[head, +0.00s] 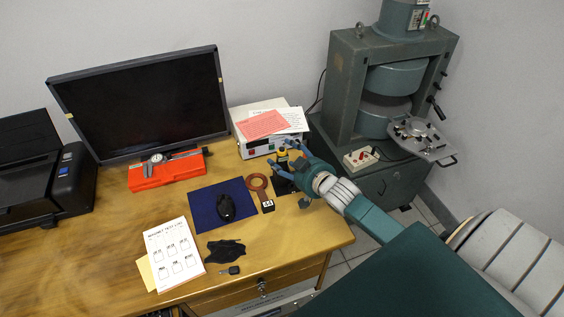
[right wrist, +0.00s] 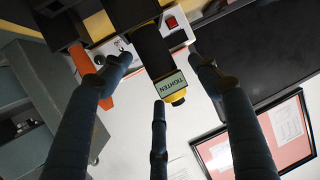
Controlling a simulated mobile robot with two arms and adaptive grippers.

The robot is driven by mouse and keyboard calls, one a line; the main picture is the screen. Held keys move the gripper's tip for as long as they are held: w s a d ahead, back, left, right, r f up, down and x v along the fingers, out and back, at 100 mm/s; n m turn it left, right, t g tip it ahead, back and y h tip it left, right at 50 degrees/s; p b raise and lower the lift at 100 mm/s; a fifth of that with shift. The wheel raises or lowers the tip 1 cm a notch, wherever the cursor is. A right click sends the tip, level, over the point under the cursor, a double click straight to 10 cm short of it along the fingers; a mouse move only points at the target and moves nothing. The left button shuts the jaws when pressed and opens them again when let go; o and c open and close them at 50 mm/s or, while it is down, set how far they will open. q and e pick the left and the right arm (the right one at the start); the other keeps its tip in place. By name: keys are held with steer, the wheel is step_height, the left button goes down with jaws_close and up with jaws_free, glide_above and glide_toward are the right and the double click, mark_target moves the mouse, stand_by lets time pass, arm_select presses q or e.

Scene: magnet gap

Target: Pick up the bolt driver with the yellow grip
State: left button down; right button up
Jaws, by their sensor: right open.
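The bolt driver with the yellow grip (head: 282,153) stands near the right back part of the desk, in front of the white instrument box. In the right wrist view the fingers (right wrist: 158,75) are spread on either side of the driver, with gaps left. The fingers partly hide the driver in the head view. My left gripper is not in view.
The instrument box (head: 257,146) with papers stands close behind the driver. A copper ring tool (head: 257,182) and a blue mat (head: 207,211) with a black mouse lie to the left. A grey electromagnet (head: 343,95) stands on a cabinet at the right.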

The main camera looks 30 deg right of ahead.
steer(key=shift+x, duration=0.85)
steer(key=shift+s, duration=0.1)
steer(key=shift+c, duration=1)
jaws_close()
steer(key=shift+r, duration=0.15)
step_height(320, 180, up, 20)
steer(key=shift+b, duration=0.35)
